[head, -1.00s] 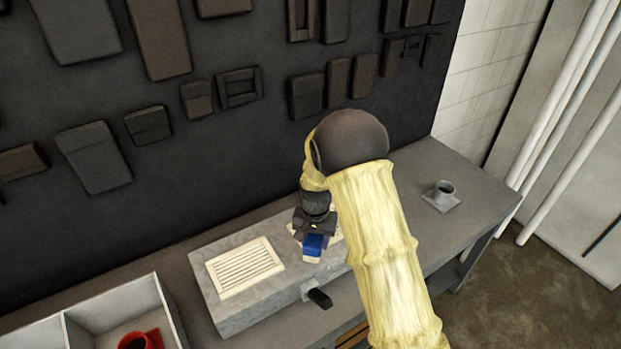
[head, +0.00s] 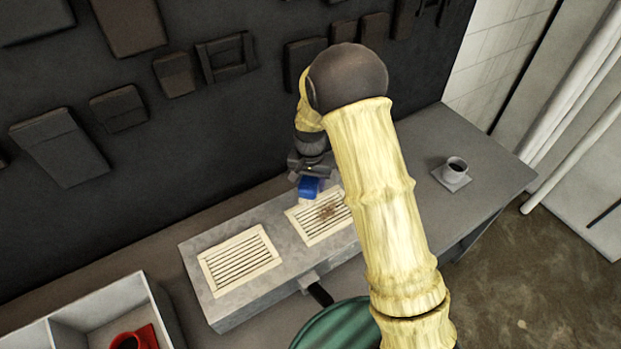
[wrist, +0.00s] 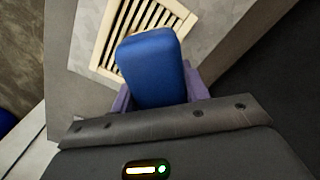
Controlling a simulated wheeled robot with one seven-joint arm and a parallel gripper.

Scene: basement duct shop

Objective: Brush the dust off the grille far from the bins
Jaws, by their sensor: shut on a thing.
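My gripper (head: 308,176) is shut on a blue brush (head: 310,188), which fills the middle of the wrist view (wrist: 152,65). The brush is at the back edge of the right grille (head: 312,226), the one farther from the bins; I cannot tell whether it touches. This grille is cream and slatted, with a brown dust patch (head: 328,211) near its middle. My arm hides its right end. The left grille (head: 240,262) looks clean. Both lie on a grey duct box (head: 212,314). A grille also shows behind the brush in the wrist view (wrist: 112,38).
White bins (head: 95,308) stand at the lower left, with a red item (head: 135,338) in one. A small grey cup-like fitting (head: 455,170) sits on the bench at right. A dark handle (head: 320,294) juts from the box's front. A green round object (head: 335,325) is below.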

